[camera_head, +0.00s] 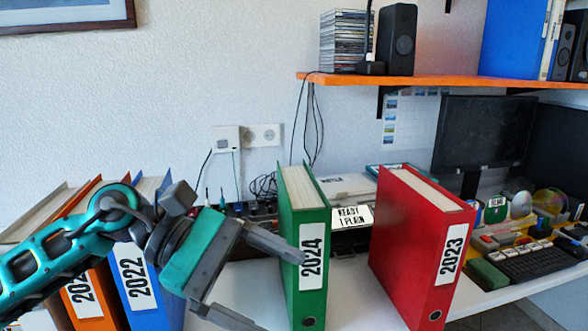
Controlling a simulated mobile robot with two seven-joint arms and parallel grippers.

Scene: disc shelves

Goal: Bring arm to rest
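My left arm comes in from the left, and its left gripper (281,293) is open, its two fingers spread apart with nothing seen between them. The upper fingertip overlaps the spine of the green 2024 binder (296,200) in the picture; I cannot tell whether they touch. The green binder stands upright on the white desk. The red 2023 binder (400,240) stands upright to its right, with a gap between. The blue 2022 binder (150,305) and an orange binder (103,307) stand at the left, partly hidden by my arm. My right gripper is out of view.
A small machine with a "READY 1 PLAIN" label (352,217) sits behind the gap. A keyboard (535,262), monitor (485,133) and small items fill the right side. An orange shelf (440,81) above holds discs (345,40) and a speaker (397,38). Bare desk (350,300) shows between the binders.

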